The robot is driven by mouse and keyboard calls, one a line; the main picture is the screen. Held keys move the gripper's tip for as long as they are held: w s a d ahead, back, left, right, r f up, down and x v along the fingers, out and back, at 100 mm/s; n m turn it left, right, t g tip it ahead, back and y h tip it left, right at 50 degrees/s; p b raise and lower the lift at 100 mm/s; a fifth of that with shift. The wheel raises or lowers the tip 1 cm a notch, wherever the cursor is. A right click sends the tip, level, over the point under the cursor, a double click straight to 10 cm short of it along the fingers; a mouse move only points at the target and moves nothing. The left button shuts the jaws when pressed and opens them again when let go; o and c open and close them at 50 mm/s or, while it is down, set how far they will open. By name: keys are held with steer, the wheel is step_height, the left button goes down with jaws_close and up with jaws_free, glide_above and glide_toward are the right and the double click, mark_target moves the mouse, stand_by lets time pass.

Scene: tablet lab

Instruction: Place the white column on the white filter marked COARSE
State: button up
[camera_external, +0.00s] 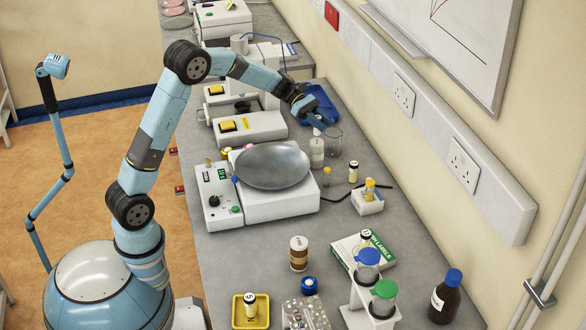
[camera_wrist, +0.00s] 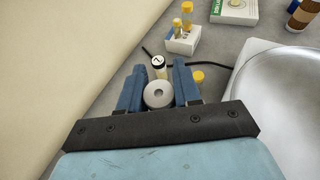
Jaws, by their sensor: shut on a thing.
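My gripper (camera_external: 318,124) reaches over the back of the bench near the wall. In the wrist view its blue fingers (camera_wrist: 159,88) are shut on a white round piece with a hole in its top, which looks like the white column (camera_wrist: 158,96). In the external view a whitish upright cylinder (camera_external: 317,155) shows just below the fingertips, beside a clear beaker (camera_external: 333,146). I cannot tell whether its lower part is a separate piece, or whether it touches the bench. No COARSE marking is readable, and I cannot single out the white filter.
A balance or hotplate (camera_external: 282,206) with a large grey dish (camera_external: 272,166) stands close by. A white-capped vial (camera_external: 353,172), a yellow-capped vial (camera_external: 327,176) and a small white rack (camera_external: 367,203) stand nearer. A black cable runs between them. The wall is close on the right.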

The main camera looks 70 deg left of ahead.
steer(key=shift+w+f, duration=0.1)
steer(key=shift+f, duration=1.45)
steer(key=shift+f, duration=0.1)
steer(key=o, duration=1)
steer(key=shift+o, duration=0.2)
steer(key=v, duration=1.2)
